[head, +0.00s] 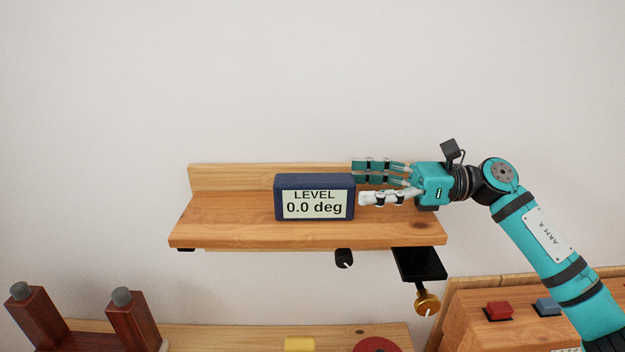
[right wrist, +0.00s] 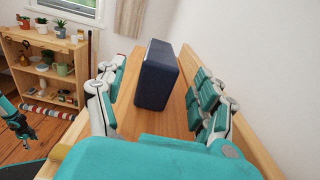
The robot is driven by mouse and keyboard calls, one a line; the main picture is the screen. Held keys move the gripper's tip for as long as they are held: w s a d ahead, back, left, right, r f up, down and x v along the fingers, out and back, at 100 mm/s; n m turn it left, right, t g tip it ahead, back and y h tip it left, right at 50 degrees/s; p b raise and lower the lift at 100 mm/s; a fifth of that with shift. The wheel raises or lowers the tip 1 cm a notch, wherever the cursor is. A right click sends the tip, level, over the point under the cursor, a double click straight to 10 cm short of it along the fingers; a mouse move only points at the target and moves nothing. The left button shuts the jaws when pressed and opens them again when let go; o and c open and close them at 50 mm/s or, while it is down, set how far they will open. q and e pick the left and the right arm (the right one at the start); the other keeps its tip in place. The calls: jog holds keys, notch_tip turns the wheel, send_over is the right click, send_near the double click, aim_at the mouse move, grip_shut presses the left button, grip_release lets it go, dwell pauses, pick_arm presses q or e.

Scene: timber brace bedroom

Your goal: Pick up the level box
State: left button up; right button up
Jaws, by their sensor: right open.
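The level box (head: 315,183) is a dark blue block with a pale display reading "LEVEL 0.0 deg". It stands upright on a wooden wall shelf (head: 230,228). My right gripper (head: 360,185) is at the box's right end, open and empty, with its fingers pointing left. In the right wrist view the box (right wrist: 158,75) lies straight ahead between the two spread finger sides, with a gap on each side. No grip on it shows. Part of a teal arm, seemingly my left, shows at the far left of that view; its gripper state is unclear.
The shelf has a raised back board (head: 230,178) against the wall. A black plate (head: 418,264) and a brass knob (head: 427,302) hang below its right end. Dark red wooden posts (head: 135,318) stand lower left. Red (head: 498,311) and blue blocks sit lower right. The shelf's left part is clear.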

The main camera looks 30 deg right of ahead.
aim_at(322, 177)
jog(key=p+x, duration=0.1)
jog(key=x, duration=0.1)
jog(key=shift+w+a+r, duration=0.1)
jog(key=shift+a, duration=0.15)
jog(key=shift+a+r+p, duration=0.1)
jog(key=shift+a+p, duration=0.1)
jog(key=shift+p, duration=0.1)
jog(key=p+x, duration=0.3)
jog(key=x, duration=0.1)
jog(key=shift+w+a+r+p, duration=0.1)
jog(key=shift+w+r+p, duration=0.1)
jog(key=shift+p, duration=0.1)
jog(key=shift+w+a+f, duration=0.1)
jog(key=shift+a+f, duration=0.15)
jog(key=shift+a, duration=0.05)
pick_arm(q)
notch_tip(322, 177, up, 6)
jog(key=w, duration=0.2)
pick_arm(e)
jog(key=shift+d, duration=0.1)
jog(key=shift+c, duration=0.4)
jog(key=shift+c, duration=1.1)
grip_shut()
pick_arm(q)
jog(key=shift+w, duration=0.25)
